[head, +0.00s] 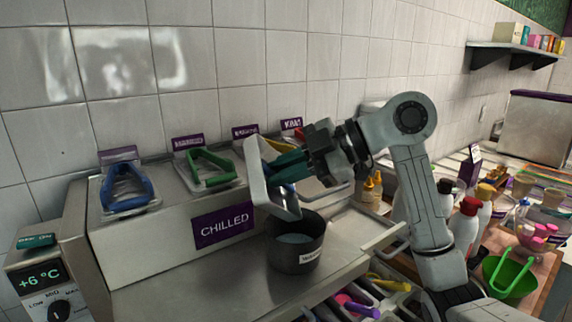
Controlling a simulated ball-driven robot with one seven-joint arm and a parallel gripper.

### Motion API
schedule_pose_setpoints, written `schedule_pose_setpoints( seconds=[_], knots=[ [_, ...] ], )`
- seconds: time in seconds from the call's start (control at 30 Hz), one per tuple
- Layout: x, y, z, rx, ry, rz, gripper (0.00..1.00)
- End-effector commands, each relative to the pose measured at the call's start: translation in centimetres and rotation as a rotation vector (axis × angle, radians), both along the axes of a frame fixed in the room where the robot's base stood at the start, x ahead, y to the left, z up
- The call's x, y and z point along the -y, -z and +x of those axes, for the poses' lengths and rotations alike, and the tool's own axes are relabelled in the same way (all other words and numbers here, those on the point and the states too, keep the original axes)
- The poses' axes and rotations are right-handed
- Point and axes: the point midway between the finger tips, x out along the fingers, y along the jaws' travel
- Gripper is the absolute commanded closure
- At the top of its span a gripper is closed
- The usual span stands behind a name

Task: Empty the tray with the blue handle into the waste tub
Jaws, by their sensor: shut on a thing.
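A tray with a blue handle (127,186) sits at the left end of the chilled counter. My gripper (285,166) is shut on a pale metal tray (257,175), which is tipped steeply on its side above the tub. A dark teal part shows at the jaws; I cannot tell whether it is this tray's handle or my fingers. The inside of the held tray is mostly hidden. The dark grey waste tub (283,257) stands upright on the steel top just below, its label only partly readable. Something pale blue-grey shows inside it.
A green-handled tray (210,168) sits right of the blue-handled one; yellow and red handles show partly behind my gripper. A CHILLED sign (223,226) fronts the counter. Bottles (465,225) and a green bowl (508,277) stand at right. Steel left of the tub is clear.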

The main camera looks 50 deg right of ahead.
Motion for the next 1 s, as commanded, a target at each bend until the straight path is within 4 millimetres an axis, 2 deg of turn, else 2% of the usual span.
schedule_pose_setpoints(
  seconds=[1.0],
  knots=[
    [-1.0, 0.6, 1.6, -0.171, 0.000, -0.109, 1.00]
  ],
)
